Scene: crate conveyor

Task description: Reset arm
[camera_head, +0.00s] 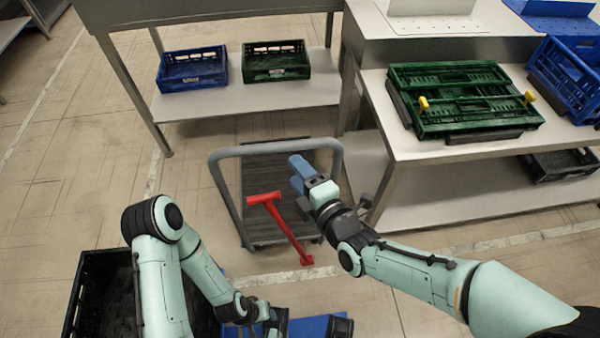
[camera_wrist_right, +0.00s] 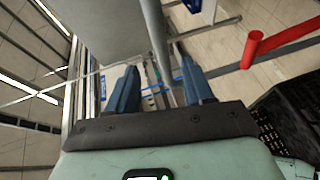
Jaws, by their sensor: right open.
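My right gripper (camera_head: 298,174) is in front of me, above the grey flatbed cart (camera_head: 283,160), with its blue fingers pointing away from me. In the right wrist view the two fingers (camera_wrist_right: 160,85) stand apart and nothing is gripped between them. A grey post shows behind the gap between the fingers. My left arm is bent at the lower left. Its wrist reaches down to the bottom edge of the head view, and its fingers are too unclear there to tell their state.
A red T-shaped bar (camera_head: 279,226) leans by the cart. A blue crate (camera_head: 192,68) and a green crate (camera_head: 276,62) sit on a low shelf. Folded green crates (camera_head: 463,98) lie on the right table, beside a tilted blue crate (camera_head: 567,72). A black crate (camera_head: 97,300) is at lower left. Open floor lies left.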

